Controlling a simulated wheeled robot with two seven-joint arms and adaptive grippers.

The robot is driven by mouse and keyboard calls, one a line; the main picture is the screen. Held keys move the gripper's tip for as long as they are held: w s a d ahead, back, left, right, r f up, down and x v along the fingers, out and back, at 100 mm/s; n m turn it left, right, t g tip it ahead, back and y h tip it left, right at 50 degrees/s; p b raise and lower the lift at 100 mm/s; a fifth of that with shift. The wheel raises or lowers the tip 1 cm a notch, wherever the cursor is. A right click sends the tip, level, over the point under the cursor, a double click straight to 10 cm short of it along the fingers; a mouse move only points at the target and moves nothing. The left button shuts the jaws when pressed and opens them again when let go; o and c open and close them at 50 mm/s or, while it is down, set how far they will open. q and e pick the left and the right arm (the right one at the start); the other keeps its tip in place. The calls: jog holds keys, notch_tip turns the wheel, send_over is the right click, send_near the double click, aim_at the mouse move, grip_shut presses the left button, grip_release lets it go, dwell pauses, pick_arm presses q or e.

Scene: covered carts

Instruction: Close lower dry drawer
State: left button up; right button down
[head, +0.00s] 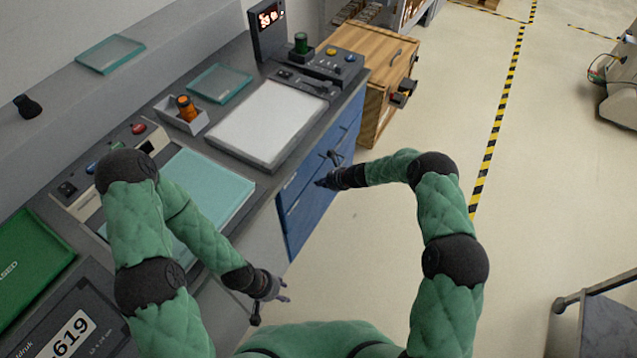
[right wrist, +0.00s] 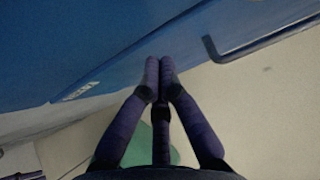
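The blue drawer fronts (head: 303,213) are on the side of the workbench in the head view. A dark bar handle shows in the right wrist view (right wrist: 262,38), to the right of the fingers. How far the lower drawer stands out is not clear. My left gripper (head: 283,290) is low beside the bench, away from the blue fronts, its finger opening unclear.
The bench top holds a white panel (head: 266,124), a teal panel (head: 205,190) and a small bin with an orange-capped bottle (head: 186,107). A wooden cabinet (head: 375,65) stands beyond the blue drawers. The floor (head: 400,120) to the right is open.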

pick_arm(q)
jog(key=shift+s+d+r+p, duration=0.1)
jog(key=shift+s+r+p, duration=0.2)
jog(key=shift+r+p, duration=0.7)
jog(key=shift+s+d+r+p, duration=0.1)
jog(key=shift+s+r+p, duration=0.15)
jog(key=shift+r+p, duration=0.7)
pick_arm(e)
jog(key=s+d+f+v, duration=0.1)
jog(key=v, duration=1.1)
jog(key=shift+f, duration=0.2)
jog(key=shift+d, duration=0.1)
jog(key=s+f+n+g+h, duration=0.2)
jog(key=s+f+n, duration=0.25)
jog(key=s, duration=0.45)
jog(key=s+f+n+g+h, duration=0.1)
jog(key=s+f+n+g, duration=0.15)
jog(key=s+n, duration=0.45)
jog(key=s+a+r+n, duration=0.1)
jog(key=s+n, duration=0.4)
jog(key=s, duration=0.4)
jog(key=s+a+r+n, duration=0.1)
jog(key=s+a+n, duration=0.1)
jog(key=s+n, duration=0.4)
jog(key=s, duration=0.3)
jog(key=shift+a+r, duration=0.2)
jog(key=shift+r, duration=0.15)
